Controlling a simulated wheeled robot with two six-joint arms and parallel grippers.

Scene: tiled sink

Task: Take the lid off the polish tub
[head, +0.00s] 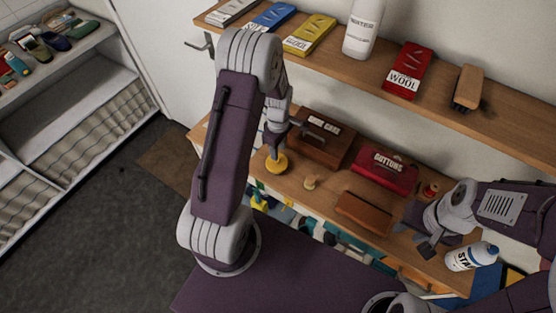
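A round yellow tub (277,164), which looks like the polish tub, sits near the left end of the lower wooden shelf. I cannot make out the seam between its lid and body. My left gripper (275,151) points down right over it, with the fingertips at or just above its top. The spread of the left fingers is too small to tell, and so is whether they touch the tub. My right gripper (416,239) is low at the right, apart from the tub, with its fingers apart and nothing seen between them.
A brown shoe care box (321,139) stands close right of the tub. Further right are a small wooden knob-like item (311,182), a red buttons box (384,172) and a brown block (363,212). A white bottle (468,257) is beside my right gripper. An upper shelf (350,62) overhangs behind.

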